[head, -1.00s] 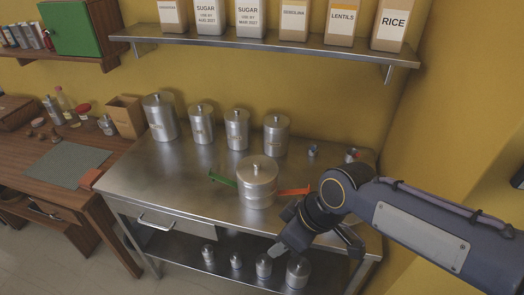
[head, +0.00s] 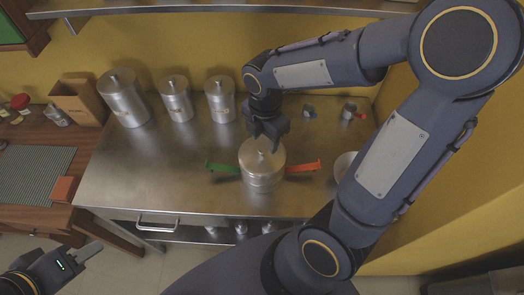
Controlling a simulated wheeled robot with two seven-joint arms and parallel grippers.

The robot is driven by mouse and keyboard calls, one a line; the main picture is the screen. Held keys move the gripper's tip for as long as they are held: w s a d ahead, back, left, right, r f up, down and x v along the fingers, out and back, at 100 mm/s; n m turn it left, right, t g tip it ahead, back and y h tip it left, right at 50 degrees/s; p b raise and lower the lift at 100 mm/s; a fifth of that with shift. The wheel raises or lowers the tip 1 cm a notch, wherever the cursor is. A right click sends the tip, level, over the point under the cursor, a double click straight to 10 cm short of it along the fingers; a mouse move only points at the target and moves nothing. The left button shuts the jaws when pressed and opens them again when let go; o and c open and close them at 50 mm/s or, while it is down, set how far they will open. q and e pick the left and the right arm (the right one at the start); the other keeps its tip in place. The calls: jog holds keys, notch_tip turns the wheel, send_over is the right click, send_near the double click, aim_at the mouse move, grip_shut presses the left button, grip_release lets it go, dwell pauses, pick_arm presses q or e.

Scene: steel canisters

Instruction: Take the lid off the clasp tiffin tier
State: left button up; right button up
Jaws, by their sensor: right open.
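The steel tiffin tier (head: 262,182) stands upright on the steel table. Its lid (head: 262,152) sits on top with a small knob. A green clasp (head: 221,168) sticks out on its left and an orange-red clasp (head: 303,168) on its right, both swung outward. My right gripper (head: 267,142) is open and points down at the back of the lid, close to the knob. I cannot tell whether it touches. My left gripper (head: 82,256) is at the bottom left, in front of the table and far from the tiffin; its jaw opening is unclear.
Steel canisters (head: 124,98) stand along the back of the table (head: 140,180). A pale bowl (head: 344,164) is right of the tiffin, partly behind my arm. Small items (head: 309,111) lie at the back right. The table left of the tiffin is clear.

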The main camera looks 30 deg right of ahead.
aim_at(262, 149)
jog(key=f, duration=0.4)
jog(key=shift+w+a+f, duration=0.15)
jog(key=shift+w+a, duration=0.1)
jog(key=shift+c, duration=0.5)
grip_shut()
